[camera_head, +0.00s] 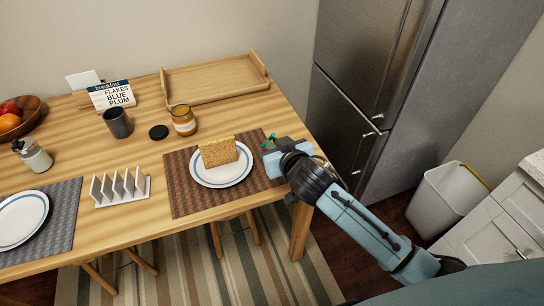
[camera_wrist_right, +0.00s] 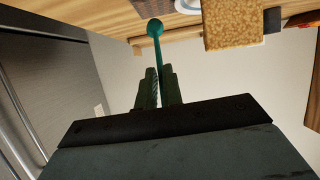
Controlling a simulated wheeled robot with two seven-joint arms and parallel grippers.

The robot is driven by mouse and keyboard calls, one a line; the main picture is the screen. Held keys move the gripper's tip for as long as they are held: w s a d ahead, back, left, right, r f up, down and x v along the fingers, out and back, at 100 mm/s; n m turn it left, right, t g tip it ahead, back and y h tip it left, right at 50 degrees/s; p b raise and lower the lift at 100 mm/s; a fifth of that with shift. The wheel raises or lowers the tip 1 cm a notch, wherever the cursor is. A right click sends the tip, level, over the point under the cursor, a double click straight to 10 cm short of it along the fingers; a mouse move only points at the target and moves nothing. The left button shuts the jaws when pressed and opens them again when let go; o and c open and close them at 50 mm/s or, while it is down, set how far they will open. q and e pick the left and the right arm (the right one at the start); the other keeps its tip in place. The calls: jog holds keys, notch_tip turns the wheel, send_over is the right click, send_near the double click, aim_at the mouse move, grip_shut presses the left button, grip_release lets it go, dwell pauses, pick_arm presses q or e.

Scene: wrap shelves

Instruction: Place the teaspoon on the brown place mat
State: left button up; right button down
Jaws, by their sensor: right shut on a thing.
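The teaspoon (camera_wrist_right: 155,38) has a teal bowl and stem in the right wrist view. My right gripper (camera_wrist_right: 158,80) is shut on its handle, with the bowl sticking out past the fingertips. In the head view my right gripper (camera_head: 275,146) is over the right edge of the brown place mat (camera_head: 188,198), beside the plate; only a little teal shows at the fingertips. I cannot tell the height of the spoon above the mat. My left gripper does not show.
A white plate (camera_head: 222,181) with a slice of bread (camera_head: 219,152) sits on the brown mat. A toast rack (camera_head: 122,188) stands to the left, and a jar (camera_head: 183,120) and a wooden tray (camera_head: 214,80) are behind. A grey mat (camera_head: 62,212) lies far left.

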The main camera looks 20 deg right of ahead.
notch_tip(320, 180, down, 4)
jog(key=shift+r+b, duration=0.25)
jog(key=shift+b, duration=0.25)
jog(key=shift+r, duration=0.1)
jog(key=shift+f, duration=0.2)
jog(key=c, duration=1.5)
grip_release()
jog(key=shift+c, duration=0.2)
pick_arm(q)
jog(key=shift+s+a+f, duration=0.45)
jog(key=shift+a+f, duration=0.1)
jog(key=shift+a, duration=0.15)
pick_arm(e)
jog(key=shift+r, duration=0.15)
jog(key=shift+s+r, duration=0.15)
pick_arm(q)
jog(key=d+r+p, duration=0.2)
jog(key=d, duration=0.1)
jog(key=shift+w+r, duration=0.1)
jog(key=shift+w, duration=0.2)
pick_arm(e)
jog(key=v, duration=1.1)
jog(key=shift+s+r, duration=0.15)
jog(key=shift+s, duration=0.2)
